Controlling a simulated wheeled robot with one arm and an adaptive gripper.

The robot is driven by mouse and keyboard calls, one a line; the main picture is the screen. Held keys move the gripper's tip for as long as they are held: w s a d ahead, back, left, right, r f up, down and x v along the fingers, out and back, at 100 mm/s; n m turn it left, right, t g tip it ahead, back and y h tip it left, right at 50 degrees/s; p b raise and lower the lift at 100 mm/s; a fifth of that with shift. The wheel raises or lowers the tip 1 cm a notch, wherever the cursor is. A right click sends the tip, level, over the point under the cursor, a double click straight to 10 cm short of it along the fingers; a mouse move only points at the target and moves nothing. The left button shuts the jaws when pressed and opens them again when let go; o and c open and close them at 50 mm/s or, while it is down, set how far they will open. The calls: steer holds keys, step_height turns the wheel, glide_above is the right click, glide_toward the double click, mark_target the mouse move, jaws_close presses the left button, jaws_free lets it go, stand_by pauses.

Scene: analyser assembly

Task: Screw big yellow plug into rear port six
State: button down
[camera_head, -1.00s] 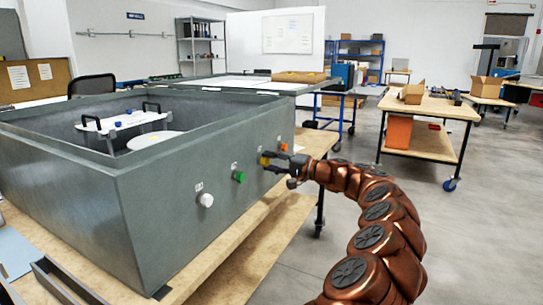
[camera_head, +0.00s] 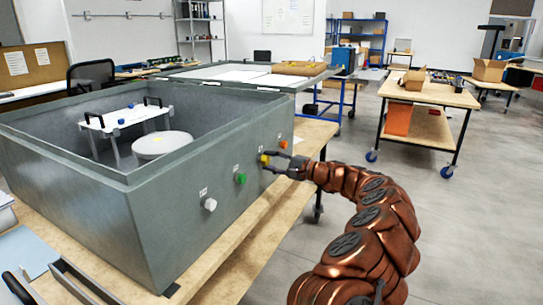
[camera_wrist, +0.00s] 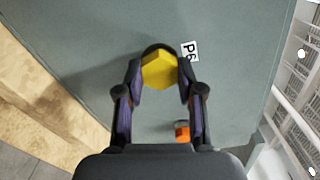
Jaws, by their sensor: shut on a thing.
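The big yellow plug (camera_wrist: 159,70) is a hexagonal yellow head at the wall of the grey analyser box (camera_head: 150,215). In the wrist view it sits beside the label P6 (camera_wrist: 189,51). My gripper (camera_wrist: 158,80) is shut on it, one finger on each side. In the head view the yellow plug (camera_head: 265,158) shows at my gripper's fingertips, against the box's right side wall. The port behind the plug is hidden by its head, so I cannot tell how deep it sits.
A green plug (camera_head: 241,178) and a white plug (camera_head: 210,204) sit nearer on the same wall. An orange plug (camera_head: 283,144) sits farther along, also in the wrist view (camera_wrist: 182,131). A wooden table (camera_head: 245,245) carries the box. The floor to the right is clear.

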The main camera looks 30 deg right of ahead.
steer(key=shift+r+m+p, duration=0.15)
steer(key=shift+m+p, duration=1.05)
steer(key=shift+p, duration=0.45)
steer(key=shift+m+p, duration=0.3)
steer(key=shift+f, duration=0.2)
steer(key=c, duration=0.8)
jaws_free()
steer(key=shift+c, duration=0.2)
